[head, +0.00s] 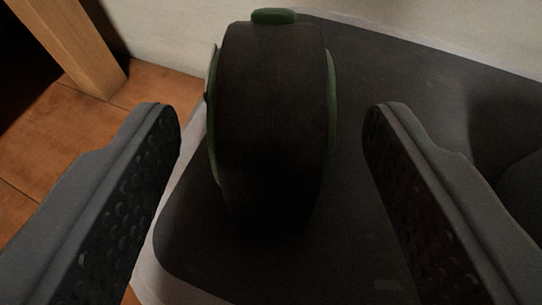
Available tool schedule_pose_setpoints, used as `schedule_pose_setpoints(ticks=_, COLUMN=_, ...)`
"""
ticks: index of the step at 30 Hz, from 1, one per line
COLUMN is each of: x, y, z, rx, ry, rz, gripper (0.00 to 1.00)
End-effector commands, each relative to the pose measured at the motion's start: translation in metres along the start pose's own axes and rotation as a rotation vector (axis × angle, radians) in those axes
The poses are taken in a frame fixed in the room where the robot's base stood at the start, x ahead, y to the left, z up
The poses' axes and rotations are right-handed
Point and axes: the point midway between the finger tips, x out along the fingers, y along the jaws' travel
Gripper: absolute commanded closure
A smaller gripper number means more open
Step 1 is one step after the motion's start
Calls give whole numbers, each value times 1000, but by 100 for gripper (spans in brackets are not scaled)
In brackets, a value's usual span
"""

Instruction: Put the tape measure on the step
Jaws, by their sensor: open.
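The tape measure (270,125) is a dark, rounded body with green edges and a green tab on top. It stands upright on a dark grey surface with a pale rim (420,110), which may be the step. My gripper (272,125) is open, with one finger to the left of the tape measure and one to the right. A gap shows between each finger and the tape measure. The underside of the tape measure is in shadow.
A wooden post (72,45) stands at the upper left on orange floor tiles (50,135). A pale wall (400,25) runs along the back. A dark rounded shape (505,130) lies at the right edge.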

Motion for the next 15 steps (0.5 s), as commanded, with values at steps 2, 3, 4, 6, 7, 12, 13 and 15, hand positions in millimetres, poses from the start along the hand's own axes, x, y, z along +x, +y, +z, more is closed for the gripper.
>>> schedule_pose_setpoints(ticks=2, x=-18, y=1, z=-2, rx=1, ry=-5, rz=1, gripper=43)
schedule_pose_setpoints(ticks=3, x=-25, y=1, z=-2, rx=1, ry=-4, rz=1, gripper=43)
schedule_pose_setpoints(ticks=4, x=-31, y=1, z=-2, rx=1, ry=-3, rz=1, gripper=43)
schedule_pose_setpoints(ticks=6, x=-42, y=1, z=-1, rx=2, ry=-5, rz=1, gripper=43)
schedule_pose_setpoints(ticks=7, x=-46, y=1, z=0, rx=2, ry=-6, rz=1, gripper=43)
schedule_pose_setpoints(ticks=12, x=-59, y=0, z=-1, rx=0, ry=1, rz=0, gripper=43)
schedule_pose_setpoints(ticks=13, x=-60, y=0, z=-1, rx=0, ry=1, rz=0, gripper=43)
schedule_pose_setpoints(ticks=15, x=-62, y=0, z=-1, rx=0, ry=2, rz=0, gripper=43)
